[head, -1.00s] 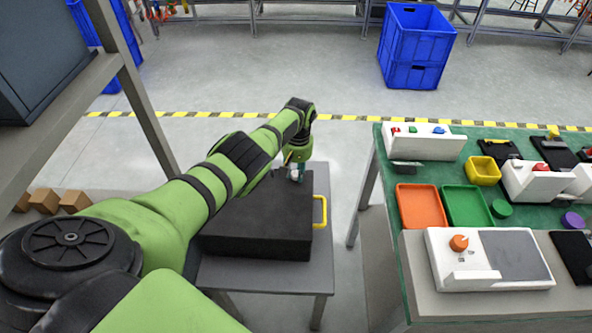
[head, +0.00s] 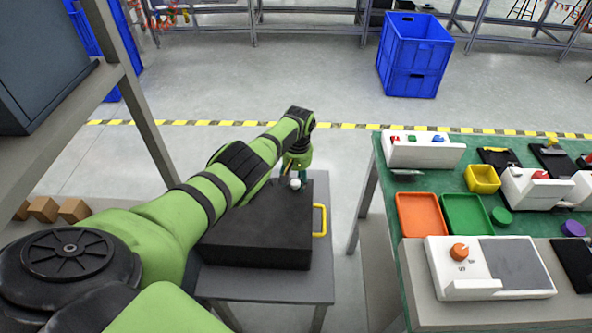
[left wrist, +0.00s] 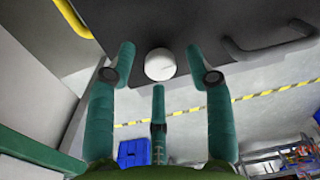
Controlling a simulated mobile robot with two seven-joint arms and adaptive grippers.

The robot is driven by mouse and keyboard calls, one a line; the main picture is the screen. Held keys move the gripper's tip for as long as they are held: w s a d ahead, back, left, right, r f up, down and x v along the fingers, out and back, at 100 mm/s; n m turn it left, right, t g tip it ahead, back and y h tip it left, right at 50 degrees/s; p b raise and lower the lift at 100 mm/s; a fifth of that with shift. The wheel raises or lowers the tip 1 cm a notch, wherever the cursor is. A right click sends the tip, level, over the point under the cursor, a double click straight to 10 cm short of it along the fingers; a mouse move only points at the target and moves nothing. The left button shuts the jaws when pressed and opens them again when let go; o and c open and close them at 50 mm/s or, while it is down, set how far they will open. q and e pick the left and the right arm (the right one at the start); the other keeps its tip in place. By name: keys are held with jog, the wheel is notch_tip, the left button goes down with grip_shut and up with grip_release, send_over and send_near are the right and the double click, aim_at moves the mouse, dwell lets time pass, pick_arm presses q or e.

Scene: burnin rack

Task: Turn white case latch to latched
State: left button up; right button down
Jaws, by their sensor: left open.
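The black case (head: 258,235) lies flat on a grey table. Its white latch (head: 295,183) is a small round knob at the far right of the case. It also shows in the left wrist view (left wrist: 160,64). My left gripper (head: 299,176) is over that part of the case. In the left wrist view its teal fingers (left wrist: 161,60) are spread, with the latch between the two side tips and a gap on each side. The latch's pointing direction cannot be made out. My right gripper is not in view.
A yellow handle (head: 321,220) sticks out of the case's right side. A black handle (left wrist: 268,50) shows in the left wrist view. To the right stands a green-topped bench (head: 412,183) with trays and white devices. A grey shelf post (head: 140,110) rises at left.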

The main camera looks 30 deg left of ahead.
aim_at(297, 182)
pick_arm(q)
notch_tip(297, 182, up, 12)
jog(key=shift+w+d, duration=0.15)
dwell(0.4)
jog(key=shift+f, duration=0.1)
dwell(0.3)
